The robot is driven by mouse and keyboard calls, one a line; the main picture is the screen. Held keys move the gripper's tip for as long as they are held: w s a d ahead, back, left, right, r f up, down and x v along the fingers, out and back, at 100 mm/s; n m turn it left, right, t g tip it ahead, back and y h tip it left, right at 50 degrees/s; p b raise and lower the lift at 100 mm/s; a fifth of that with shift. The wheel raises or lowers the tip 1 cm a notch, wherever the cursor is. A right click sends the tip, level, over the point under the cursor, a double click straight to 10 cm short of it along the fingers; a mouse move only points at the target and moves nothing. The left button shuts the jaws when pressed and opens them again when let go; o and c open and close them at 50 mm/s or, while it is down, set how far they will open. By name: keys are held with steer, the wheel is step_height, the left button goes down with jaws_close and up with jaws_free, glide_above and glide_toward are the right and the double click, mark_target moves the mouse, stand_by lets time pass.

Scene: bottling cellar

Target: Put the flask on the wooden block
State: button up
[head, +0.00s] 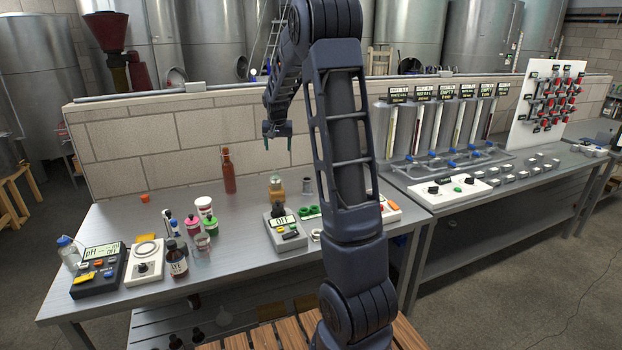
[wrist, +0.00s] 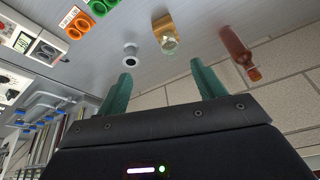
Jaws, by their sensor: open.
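A small clear glass flask (head: 276,182) stands on a tan wooden block (head: 277,196) near the back of the left bench, beside the brick wall. In the wrist view the flask (wrist: 168,44) also shows against the end of the block (wrist: 162,22), beyond my fingertips. My gripper (head: 278,144) hangs above the flask and block, with clear space between. Its two green fingers (wrist: 160,72) are apart and nothing is between them. The exact contact of flask and block is too small to see.
A tall red-brown bottle (head: 229,171) stands left of the block, and a small grey cup (head: 307,185) to its right. A scale (head: 285,230) reading OFF stands in front. Several bottles and jars crowd the bench's left part. A low brick wall (head: 150,140) runs behind.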

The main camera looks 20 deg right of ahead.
steer(key=s+a+r+n, duration=0.1)
steer(key=s+r, duration=0.2)
steer(key=s, duration=0.8)
steer(key=s+a+r+n+y, duration=0.1)
steer(key=s+r, duration=0.2)
steer(key=s, duration=0.9)
steer(key=s+a+r+n, duration=0.1)
steer(key=s+r, duration=0.3)
steer(key=s, duration=0.7)
steer(key=s+f, duration=0.3)
steer(key=s, duration=0.8)
steer(key=shift+a+f+n, duration=0.2)
steer(key=shift+a+n, duration=0.2)
steer(key=shift+a, duration=0.05)
